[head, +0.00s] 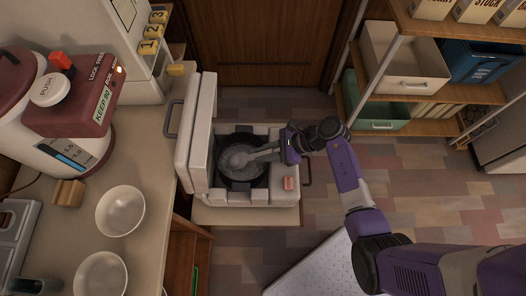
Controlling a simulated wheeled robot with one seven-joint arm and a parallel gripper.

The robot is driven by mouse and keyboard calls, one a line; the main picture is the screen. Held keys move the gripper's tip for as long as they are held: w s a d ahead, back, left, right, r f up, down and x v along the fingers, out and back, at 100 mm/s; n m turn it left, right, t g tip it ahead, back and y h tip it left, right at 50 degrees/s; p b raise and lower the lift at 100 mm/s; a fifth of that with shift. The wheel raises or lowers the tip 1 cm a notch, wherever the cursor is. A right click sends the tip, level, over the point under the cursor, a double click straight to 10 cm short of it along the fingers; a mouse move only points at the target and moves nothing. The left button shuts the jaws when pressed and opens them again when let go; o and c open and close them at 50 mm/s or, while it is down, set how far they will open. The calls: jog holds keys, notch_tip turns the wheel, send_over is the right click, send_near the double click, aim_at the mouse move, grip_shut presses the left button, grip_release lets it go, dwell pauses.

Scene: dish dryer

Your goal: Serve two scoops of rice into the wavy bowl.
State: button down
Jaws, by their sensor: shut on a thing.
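My gripper (287,148) is shut on a pale grey scoop (262,153), near the scoop's handle end. The scoop points left, and its head is over or in the dark round pot (228,135). Pale contents, seemingly rice (238,172), show in the pot; I cannot tell whether the scoop's head touches them or carries any. Two white bowls, an upper one (120,211) and a lower one (101,274), stand on the counter at left. Both look empty. I cannot tell which is the wavy bowl.
The pot sits in an open white cooker (260,197) on a pull-out shelf, its lid (197,120) raised on the left, between pot and bowls. A red-and-white appliance (75,110) stands on the counter (150,195). Shelves with bins (405,60) stand at upper right.

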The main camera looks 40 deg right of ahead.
jog(key=shift+s+d+r+p, duration=0.1)
jog(key=shift+s+r+p, duration=0.05)
jog(key=shift+r+p, duration=0.85)
jog(key=shift+s+d+r+p, duration=0.1)
jog(key=shift+s+r+p, duration=0.1)
jog(key=shift+r+p, duration=0.8)
jog(key=shift+s+r+p, duration=0.15)
jog(key=shift+r+p, duration=0.8)
jog(key=shift+p, duration=0.1)
notch_tip(320, 180, up, 6)
jog(key=p, duration=0.5)
jog(key=shift+b, duration=0.55)
jog(key=shift+y, duration=0.3)
jog(key=shift+r+t+y+b, duration=0.15)
jog(key=shift+t+y+b, duration=0.25)
jog(key=shift+b, duration=0.5)
jog(key=shift+r+t+y+b, duration=0.35)
jog(key=shift+t+y+b, duration=0.4)
jog(key=shift+b, duration=1.05)
jog(key=shift+r+t+y+b, duration=0.4)
jog(key=shift+y+b, duration=0.55)
jog(key=shift+b, duration=0.85)
jog(key=shift+r, duration=0.15)
